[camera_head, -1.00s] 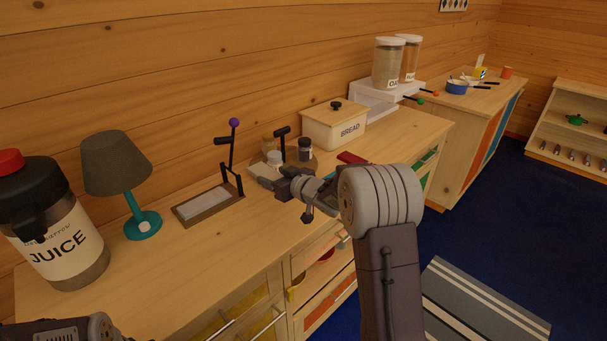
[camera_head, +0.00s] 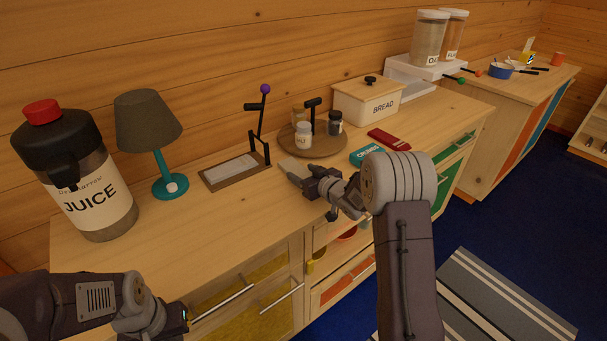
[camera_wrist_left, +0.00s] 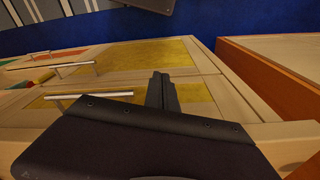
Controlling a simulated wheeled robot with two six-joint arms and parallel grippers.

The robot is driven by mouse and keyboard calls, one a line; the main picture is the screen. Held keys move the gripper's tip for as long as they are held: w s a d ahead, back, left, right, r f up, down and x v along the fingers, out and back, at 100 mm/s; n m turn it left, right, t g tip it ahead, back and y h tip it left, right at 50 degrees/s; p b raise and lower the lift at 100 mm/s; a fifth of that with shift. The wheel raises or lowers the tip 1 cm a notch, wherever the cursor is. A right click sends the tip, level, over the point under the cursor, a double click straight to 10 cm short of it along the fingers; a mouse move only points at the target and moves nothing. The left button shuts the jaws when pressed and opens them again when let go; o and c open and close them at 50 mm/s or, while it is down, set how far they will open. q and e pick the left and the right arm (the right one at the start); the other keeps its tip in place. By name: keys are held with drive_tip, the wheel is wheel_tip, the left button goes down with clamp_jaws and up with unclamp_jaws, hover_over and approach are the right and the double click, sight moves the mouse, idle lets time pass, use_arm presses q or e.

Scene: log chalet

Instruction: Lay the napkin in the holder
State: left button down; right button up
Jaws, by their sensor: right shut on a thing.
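The napkin holder (camera_head: 208,184) is a flat brown tray on the counter with a white sheet or stack (camera_head: 231,168) in it. A black upright arm with a purple ball (camera_head: 265,89) stands at its right end. My right gripper (camera_head: 296,174) is to the right of the holder, over the counter, and shut on a pale flat thing, apparently the napkin (camera_head: 291,164); the fingers partly hide it. My left gripper is low at the left in front of the drawers; its fingers (camera_wrist_left: 163,90) look shut and empty in the left wrist view.
A round turntable (camera_head: 325,150) with jars and a black handle stands behind my right gripper. A teal box (camera_head: 364,155), a red item (camera_head: 388,139) and a bread bin (camera_head: 365,103) lie right. A lamp (camera_head: 148,125) and juice jug (camera_head: 90,190) stand left.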

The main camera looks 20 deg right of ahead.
drive_tip(key=o, duration=1.6)
drive_tip(key=shift+f, duration=0.2)
drive_tip(key=shift+o, duration=0.2)
drive_tip(key=shift+r, duration=0.25)
drive_tip(key=shift+s+d+r, duration=0.1)
drive_tip(key=shift+s, duration=0.1)
drive_tip(key=v, duration=1.1)
drive_tip(key=shift+o, duration=0.3)
drive_tip(key=shift+s+r, duration=0.1)
drive_tip(key=shift+s, duration=0.15)
